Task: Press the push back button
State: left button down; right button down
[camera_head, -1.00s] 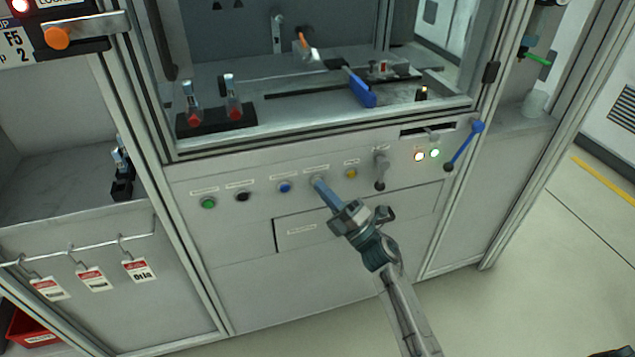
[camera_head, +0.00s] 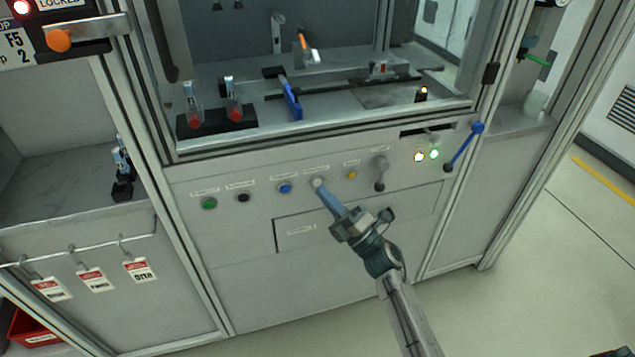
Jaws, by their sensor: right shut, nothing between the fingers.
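A row of push buttons sits on the grey cabinet front: a green button (camera_head: 209,203), a black button (camera_head: 243,197), a blue button (camera_head: 285,188), a whitish button (camera_head: 317,183) and a yellow button (camera_head: 352,175). Their labels are too small to read. My right gripper (camera_head: 322,190) is shut and empty, its fingertips just below the whitish button; I cannot tell if they touch it. Behind the opening, a blue-handled slide (camera_head: 291,97) stands left of centre on its dark track. My left gripper is not in view.
Right of the buttons are a grey lever switch (camera_head: 380,172), two lit lamps (camera_head: 426,155) and a blue handle (camera_head: 463,147). A closed drawer panel (camera_head: 350,222) lies below. Red-and-white tags (camera_head: 92,279) hang at lower left.

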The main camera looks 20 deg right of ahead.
jog(key=s+p, duration=0.1)
jog(key=s, duration=0.4)
dwell(0.3)
jog(key=shift+d, duration=0.1)
dwell(0.5)
